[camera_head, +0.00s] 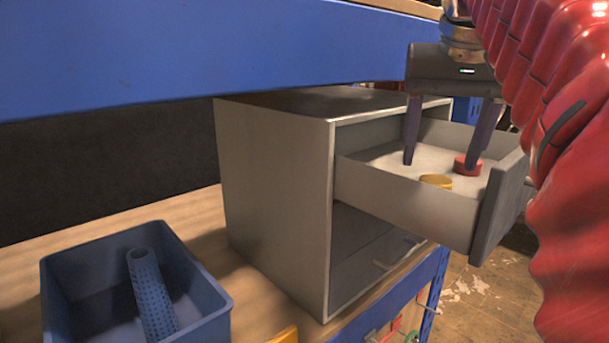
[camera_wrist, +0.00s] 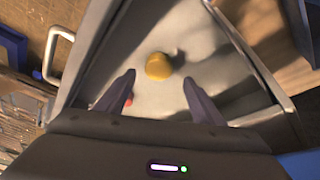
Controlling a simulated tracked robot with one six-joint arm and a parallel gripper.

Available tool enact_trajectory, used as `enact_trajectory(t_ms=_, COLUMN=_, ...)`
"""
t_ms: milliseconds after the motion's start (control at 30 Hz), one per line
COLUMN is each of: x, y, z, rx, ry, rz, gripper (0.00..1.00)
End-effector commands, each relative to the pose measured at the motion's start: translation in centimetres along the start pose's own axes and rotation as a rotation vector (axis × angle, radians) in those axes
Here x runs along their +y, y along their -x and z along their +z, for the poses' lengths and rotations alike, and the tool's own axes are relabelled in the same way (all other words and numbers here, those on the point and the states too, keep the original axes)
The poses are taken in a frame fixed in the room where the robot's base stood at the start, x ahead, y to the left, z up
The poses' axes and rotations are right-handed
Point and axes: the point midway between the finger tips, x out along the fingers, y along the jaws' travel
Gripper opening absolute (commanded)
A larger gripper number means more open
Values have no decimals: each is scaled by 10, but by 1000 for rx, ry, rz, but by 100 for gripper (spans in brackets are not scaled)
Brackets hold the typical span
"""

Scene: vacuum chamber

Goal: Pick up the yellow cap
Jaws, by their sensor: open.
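The yellow cap (camera_head: 436,181) lies in the open drawer (camera_head: 405,204) of a grey cabinet, near the drawer's side wall. In the wrist view the yellow cap (camera_wrist: 159,66) is on the drawer floor, ahead of the fingertips and roughly midway between them. My gripper (camera_head: 439,165) reaches down into the drawer with its two dark fingers apart and nothing between them. It also shows in the wrist view (camera_wrist: 158,78). A red cap (camera_head: 467,165) sits by the right finger in the head view. Only a small red part (camera_wrist: 128,102) shows by the left finger in the wrist view.
The drawer's walls and front panel (camera_head: 500,205) enclose the caps. The grey cabinet (camera_head: 275,190) stands on a wooden bench (camera_head: 190,215). A blue bin (camera_head: 75,285) with a perforated blue tube (camera_head: 150,295) is at left. A blue beam (camera_head: 200,50) crosses above.

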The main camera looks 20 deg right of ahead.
Motion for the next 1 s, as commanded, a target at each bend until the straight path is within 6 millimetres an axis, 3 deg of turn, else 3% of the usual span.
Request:
enact_trajectory(t_ms=400, x=3, y=-43, z=-1, rx=0, ry=-1, rz=0, gripper=62)
enact_trajectory(t_ms=1000, x=3, y=-44, z=-1, rx=0, ry=-1, rz=0, gripper=59)
